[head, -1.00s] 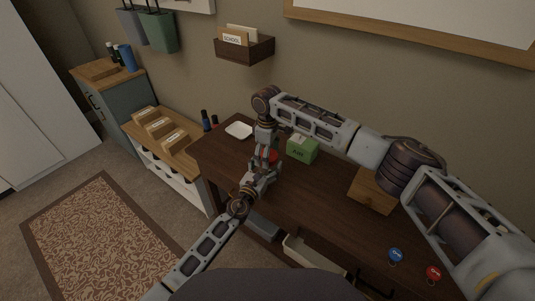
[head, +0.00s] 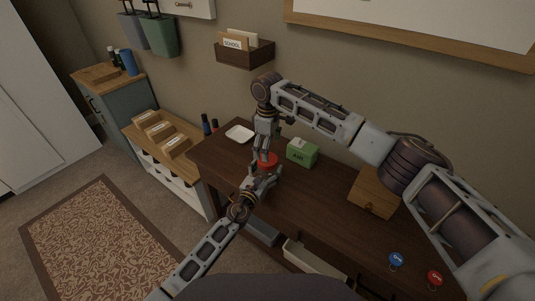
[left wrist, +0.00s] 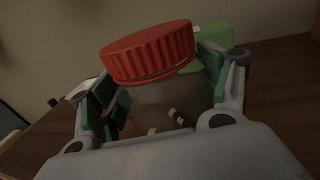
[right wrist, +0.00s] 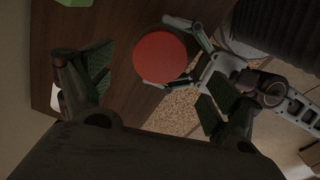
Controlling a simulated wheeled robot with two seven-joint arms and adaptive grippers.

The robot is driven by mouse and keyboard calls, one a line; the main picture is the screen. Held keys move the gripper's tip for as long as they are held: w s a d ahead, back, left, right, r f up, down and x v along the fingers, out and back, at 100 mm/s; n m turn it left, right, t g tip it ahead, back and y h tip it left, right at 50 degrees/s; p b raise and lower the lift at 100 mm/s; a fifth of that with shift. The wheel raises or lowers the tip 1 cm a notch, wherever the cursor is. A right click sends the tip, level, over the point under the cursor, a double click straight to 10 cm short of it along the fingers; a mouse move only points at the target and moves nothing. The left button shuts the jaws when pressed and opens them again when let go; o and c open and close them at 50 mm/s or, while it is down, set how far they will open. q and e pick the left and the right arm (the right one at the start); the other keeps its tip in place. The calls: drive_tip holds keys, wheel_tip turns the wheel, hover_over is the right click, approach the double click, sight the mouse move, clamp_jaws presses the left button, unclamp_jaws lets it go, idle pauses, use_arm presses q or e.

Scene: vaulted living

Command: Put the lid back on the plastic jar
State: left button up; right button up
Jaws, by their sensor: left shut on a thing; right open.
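The plastic jar (left wrist: 158,112) is clear, with small items showing inside. My left gripper (head: 265,175) is shut around its body; its fingers flank the jar in the left wrist view. The red ribbed lid (left wrist: 148,52) sits on top of the jar with a thin dark band under it. Whether it is fully seated I cannot tell. The lid also shows in the head view (head: 267,160) and from above in the right wrist view (right wrist: 161,57). My right gripper (right wrist: 155,88) is open above the lid, apart from it, pointing down.
A green box (head: 302,152) stands just right of the jar on the dark wooden desk (head: 300,195). A white dish (head: 239,134) lies behind left. A wooden box (head: 374,193) and blue (head: 396,260) and red (head: 434,279) round objects are farther right.

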wheel_tip(320, 180, up, 6)
drive_tip(key=shift+r, duration=0.2)
idle(0.3)
use_arm(q)
drive_tip(key=o, duration=2)
drive_tip(key=shift+s, duration=0.1)
drive_tip(key=shift+v, duration=5.9)
